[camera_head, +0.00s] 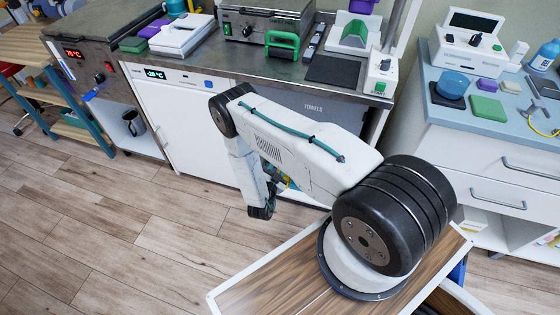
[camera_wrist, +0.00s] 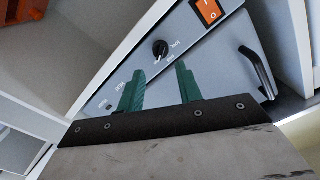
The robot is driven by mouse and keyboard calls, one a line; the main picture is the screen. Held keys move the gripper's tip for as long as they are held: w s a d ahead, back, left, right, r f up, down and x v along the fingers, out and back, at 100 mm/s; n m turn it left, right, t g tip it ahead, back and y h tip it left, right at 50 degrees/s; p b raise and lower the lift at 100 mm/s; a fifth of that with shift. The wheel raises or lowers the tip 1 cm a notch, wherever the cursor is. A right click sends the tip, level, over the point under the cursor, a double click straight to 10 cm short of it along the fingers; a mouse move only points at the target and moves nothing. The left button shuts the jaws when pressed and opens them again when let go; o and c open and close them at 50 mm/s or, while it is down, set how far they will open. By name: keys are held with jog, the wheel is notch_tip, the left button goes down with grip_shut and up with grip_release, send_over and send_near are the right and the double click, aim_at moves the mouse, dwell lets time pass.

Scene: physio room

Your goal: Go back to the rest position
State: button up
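My gripper (camera_wrist: 157,78) shows in the wrist view with its two green fingers apart and nothing between them. Beyond the fingers is a grey appliance panel (camera_wrist: 205,55) with a dark knob, an orange switch and a black handle. I cannot tell how far the fingertips are from it. In the head view my arm is bent over in front of the counter, with its forearm hanging down. The arm hides most or all of the gripper there.
A pale blue worktop (camera_head: 447,112) with drawers stands at right. The wooden floor (camera_head: 100,225) at left is clear.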

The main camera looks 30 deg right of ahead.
dwell(0.5)
jog(key=s+a+f+n+g+y, duration=0.2)
jog(key=a+f+n+g+y, duration=0.2)
jog(key=a+f+g+y, duration=0.3)
jog(key=a+r+n+g+y, duration=0.25)
jog(key=a+r+y, duration=0.2)
jog(key=r, duration=0.75)
jog(key=a+r+n+g+y, duration=0.1)
jog(key=a+r+n+y, duration=0.4)
jog(key=r, duration=0.7)
jog(key=s+r+n+g, duration=0.1)
jog(key=s+r, duration=0.3)
jog(key=r, duration=0.4)
jog(key=s+a+r+n+g, duration=0.1)
jog(key=s+r, duration=0.2)
jog(key=r, duration=0.4)
jog(key=s+r+n+g, duration=0.1)
jog(key=s+r, duration=0.3)
jog(key=r, duration=0.4)
jog(key=s+d+r+n+t+h, duration=0.1)
jog(key=s+d+r+t, duration=0.1)
jog(key=s+r, duration=0.6)
jog(key=s+d+r+n+t+h, duration=0.1)
jog(key=s+d+r+t, duration=0.1)
jog(key=s+r, duration=0.7)
notch_tip(320, 180, up, 3)
jog(key=shift+s+d+r, duration=0.15)
jog(key=shift+d, duration=0.1)
